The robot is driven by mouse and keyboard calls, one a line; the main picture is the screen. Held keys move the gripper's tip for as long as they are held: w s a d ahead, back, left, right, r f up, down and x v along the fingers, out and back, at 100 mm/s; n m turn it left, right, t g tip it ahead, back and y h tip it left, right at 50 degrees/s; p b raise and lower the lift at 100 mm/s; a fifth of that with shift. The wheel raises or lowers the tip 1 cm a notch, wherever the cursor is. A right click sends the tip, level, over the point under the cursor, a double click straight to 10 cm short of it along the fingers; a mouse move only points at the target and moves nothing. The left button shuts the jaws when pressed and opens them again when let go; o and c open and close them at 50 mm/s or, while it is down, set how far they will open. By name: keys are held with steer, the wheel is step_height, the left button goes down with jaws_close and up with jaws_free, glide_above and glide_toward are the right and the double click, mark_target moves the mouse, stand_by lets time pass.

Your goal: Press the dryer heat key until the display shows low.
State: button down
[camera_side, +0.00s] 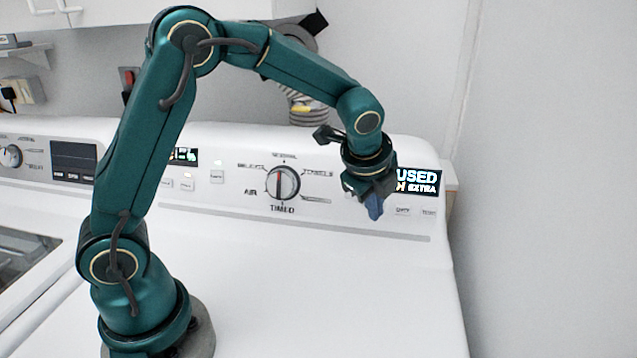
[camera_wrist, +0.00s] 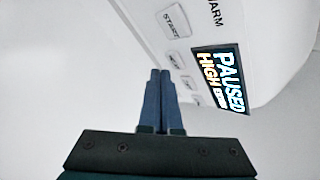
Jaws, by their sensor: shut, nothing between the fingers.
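The dryer display (camera_side: 420,181) is lit on the right of the white control panel and partly hidden by my gripper in the side view. In the wrist view the display (camera_wrist: 219,80) reads PAUSED and HIGH, with a smaller word after it. Small keys lie beside it: a START key (camera_wrist: 174,20), a key with a short blurred label (camera_wrist: 177,59), and smaller ones nearer the display. I cannot tell surely which is the heat key. My gripper (camera_side: 375,212) is shut and empty in front of the panel; its blue fingertips (camera_wrist: 160,73) appear close to the blurred-label key, contact unclear.
A round dial (camera_side: 283,183) stands out from the panel left of my gripper. A second display (camera_side: 184,156) is partly behind my arm. The dryer top (camera_side: 330,285) is clear, and a wall (camera_side: 560,180) rises on the right.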

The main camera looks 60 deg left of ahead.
steer(key=shift+w+a+f, duration=0.15)
steer(key=shift+w+a, duration=0.1)
steer(key=shift+w, duration=0.05)
steer(key=shift+w+a+f, duration=0.15)
steer(key=shift+w+a, duration=0.15)
stand_by(0.8)
stand_by(0.4)
steer(key=shift+s+d+r, duration=0.3)
steer(key=shift+s+d, duration=0.25)
steer(key=shift+s, duration=0.05)
steer(key=shift+s+d+r, duration=0.3)
steer(key=shift+s+d, duration=0.25)
steer(key=shift+s+d+r, duration=0.25)
steer(key=shift+s+d, duration=0.35)
steer(key=shift+s+d+r, duration=0.3)
steer(key=shift+s+d, duration=0.25)
